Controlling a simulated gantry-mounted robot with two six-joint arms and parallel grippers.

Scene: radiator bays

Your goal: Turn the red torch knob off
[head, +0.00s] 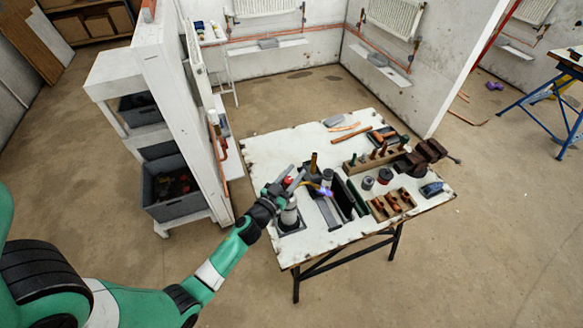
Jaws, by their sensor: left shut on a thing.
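The torch (289,215) stands upright near the left front corner of the white work table (265,150), with a pale cylinder below. Its red knob (288,181) shows at the top, between my gripper's fingers. A thin yellowish tube runs right from there to a blue-violet flame (326,192). My left gripper (289,178) reaches in from the lower left and is shut on the red knob; the fingers partly hide it. My right gripper is not in view.
A dark open box (347,207) stands just right of the torch. Wooden blocks (392,204), tools and a wooden rack (372,160) crowd the table's right side. A white partition (180,90) stands close on the left. The table's far left is clear.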

